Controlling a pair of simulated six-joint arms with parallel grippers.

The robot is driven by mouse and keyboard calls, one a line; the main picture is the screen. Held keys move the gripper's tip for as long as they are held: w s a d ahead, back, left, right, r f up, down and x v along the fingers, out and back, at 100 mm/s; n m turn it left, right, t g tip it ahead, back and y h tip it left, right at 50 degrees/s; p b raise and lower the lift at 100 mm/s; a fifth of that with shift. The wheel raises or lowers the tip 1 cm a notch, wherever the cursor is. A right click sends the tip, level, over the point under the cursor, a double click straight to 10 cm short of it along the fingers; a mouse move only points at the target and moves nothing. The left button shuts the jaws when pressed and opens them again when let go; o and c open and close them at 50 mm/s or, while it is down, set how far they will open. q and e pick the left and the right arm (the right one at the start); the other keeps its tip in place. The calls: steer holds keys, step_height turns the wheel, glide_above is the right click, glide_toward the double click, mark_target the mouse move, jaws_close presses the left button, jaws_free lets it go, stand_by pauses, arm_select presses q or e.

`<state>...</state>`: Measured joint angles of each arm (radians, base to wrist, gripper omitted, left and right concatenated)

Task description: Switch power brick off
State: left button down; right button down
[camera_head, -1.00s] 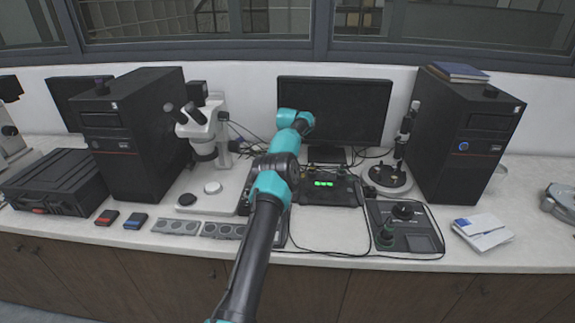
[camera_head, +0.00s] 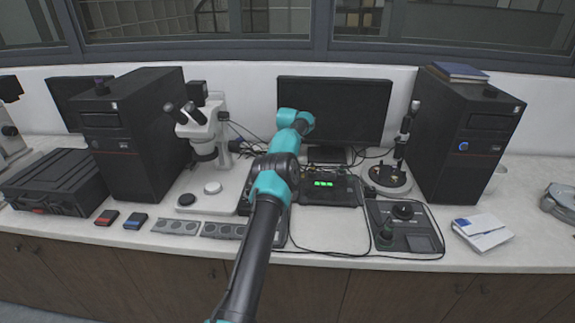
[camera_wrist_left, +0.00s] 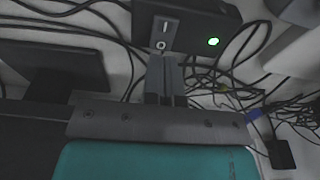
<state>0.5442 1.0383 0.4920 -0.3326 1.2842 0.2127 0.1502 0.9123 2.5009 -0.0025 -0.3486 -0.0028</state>
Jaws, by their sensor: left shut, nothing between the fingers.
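The power brick (camera_wrist_left: 205,22) is a dark box at the top of the left wrist view, with a lit green light (camera_wrist_left: 213,42) on it. Its rocker switch (camera_wrist_left: 166,33), marked with a line and a circle, is on the near left part of the brick. My left gripper (camera_wrist_left: 165,62) is shut and empty. Its fingertips are right at the circle end of the switch; I cannot tell whether they touch it. In the head view the arm reaches toward the monitor, and the gripper and brick cannot be made out there. My right gripper is not in view.
Loose cables (camera_wrist_left: 245,95) lie around the brick. The monitor (camera_head: 350,112) stands behind my arm, with a microscope (camera_head: 207,128) to the left and a joystick panel (camera_head: 405,230) to the right. A unit with a green display (camera_head: 324,184) sits beside my arm.

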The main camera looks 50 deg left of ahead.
arm_select(q)
steer(key=shift+f, duration=1.3)
stand_by(1.2)
steer(key=shift+r, duration=0.15)
steer(key=shift+r, duration=3.4)
